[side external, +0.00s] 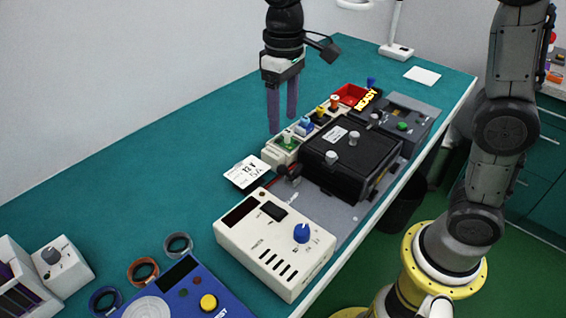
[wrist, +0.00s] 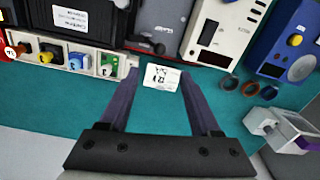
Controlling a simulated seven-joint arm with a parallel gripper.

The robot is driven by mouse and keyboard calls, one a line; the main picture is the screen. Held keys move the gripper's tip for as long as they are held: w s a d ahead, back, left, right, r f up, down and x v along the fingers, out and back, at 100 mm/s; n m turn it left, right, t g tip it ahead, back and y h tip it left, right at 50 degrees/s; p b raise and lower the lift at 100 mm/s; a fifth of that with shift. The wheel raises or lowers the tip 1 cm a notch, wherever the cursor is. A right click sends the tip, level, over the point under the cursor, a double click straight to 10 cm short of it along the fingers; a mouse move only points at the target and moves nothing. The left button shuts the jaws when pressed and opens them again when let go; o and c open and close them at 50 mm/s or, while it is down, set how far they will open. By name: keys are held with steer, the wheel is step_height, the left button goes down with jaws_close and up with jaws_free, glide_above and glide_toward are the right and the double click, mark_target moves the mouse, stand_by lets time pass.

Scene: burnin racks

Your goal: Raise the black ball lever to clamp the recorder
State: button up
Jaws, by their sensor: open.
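The recorder (side external: 372,178) is a black box with light knobs on its lid, on the grey fixture in the middle of the bench. A black ball lever (side external: 282,170) sits low at its left end, beside the card and the cream unit. My gripper (side external: 282,121) points down, open and empty, above the bench behind the row of coloured connectors, apart from the lever and recorder. In the wrist view, my open gripper (wrist: 157,70) has its fingers either side of a white card (wrist: 162,77).
A cream power unit (side external: 275,245) with a blue knob and a blue meter (side external: 180,290) stand in front. Coloured connectors (side external: 310,124) line the recorder's back side. A red tray (side external: 350,95) lies beyond. The teal bench (side external: 150,165) is clear at the back left.

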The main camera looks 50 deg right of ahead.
mark_target(283, 166)
step_height(283, 166, down, 13)
steer(key=shift+a+f, duration=0.1)
stand_by(0.3)
jaws_close()
stand_by(1.5)
